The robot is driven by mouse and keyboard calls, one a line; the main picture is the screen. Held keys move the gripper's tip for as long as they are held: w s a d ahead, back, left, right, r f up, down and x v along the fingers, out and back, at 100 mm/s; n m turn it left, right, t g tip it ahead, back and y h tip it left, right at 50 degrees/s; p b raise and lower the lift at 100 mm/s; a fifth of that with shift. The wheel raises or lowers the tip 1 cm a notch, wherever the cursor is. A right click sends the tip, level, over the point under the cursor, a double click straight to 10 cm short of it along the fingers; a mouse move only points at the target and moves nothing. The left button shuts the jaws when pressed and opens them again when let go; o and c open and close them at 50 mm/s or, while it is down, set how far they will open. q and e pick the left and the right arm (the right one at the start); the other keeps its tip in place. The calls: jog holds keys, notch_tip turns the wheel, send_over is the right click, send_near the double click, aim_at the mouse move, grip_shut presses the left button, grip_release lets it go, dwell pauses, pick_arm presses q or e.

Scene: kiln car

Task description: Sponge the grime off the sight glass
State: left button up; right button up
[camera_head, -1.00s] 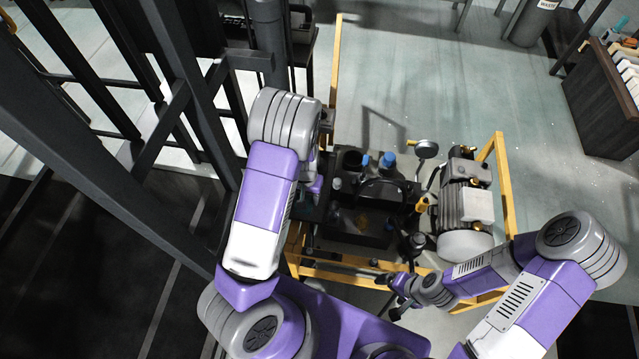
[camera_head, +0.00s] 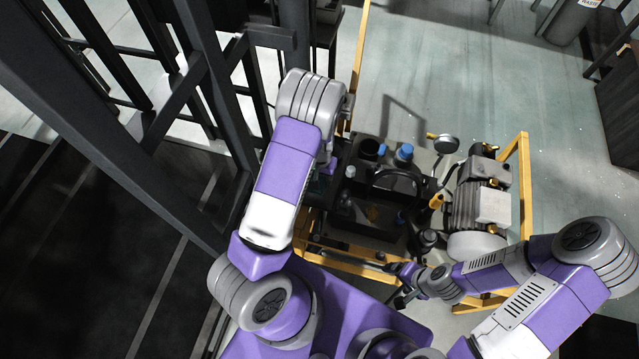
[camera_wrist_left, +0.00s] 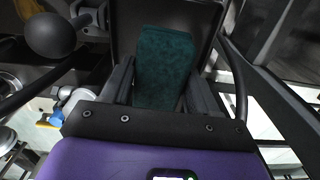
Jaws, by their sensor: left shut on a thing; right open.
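My left gripper (camera_wrist_left: 162,90) is shut on a dark green sponge (camera_wrist_left: 165,58), which sticks out beyond the fingers in the left wrist view. The sponge is in front of a dark panel (camera_wrist_left: 208,18); I cannot tell whether they touch. In the head view my left arm hides most of this gripper and the sponge, at the left side of a black pump unit (camera_head: 372,205). I cannot make out the sight glass or its grime in either view. My right gripper (camera_head: 398,287) is open and empty near the front rail of the yellow frame.
A yellow frame (camera_head: 522,170) surrounds the black unit and a grey motor (camera_head: 482,203). A round gauge (camera_head: 446,144) stands up between them. Dark steel posts (camera_head: 200,90) are close to the left of my left arm.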

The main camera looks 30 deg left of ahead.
pick_arm(q)
jog(key=shift+f+b, duration=0.45)
jog(key=shift+f, duration=1.45)
jog(key=shift+f, duration=0.1)
jog(key=o, duration=0.9)
jog(key=shift+o, duration=0.2)
jog(key=shift+f, duration=0.1)
jog(key=r, duration=0.2)
jog(key=r+p, duration=0.1)
jog(key=r, duration=0.1)
jog(key=r+p, duration=0.1)
jog(key=r, duration=0.1)
jog(key=shift+w+d+r, duration=0.1)
jog(key=shift+d+r, duration=0.15)
jog(key=shift+r, duration=0.1)
jog(key=shift+r+p, duration=0.35)
jog(key=shift+r, duration=0.15)
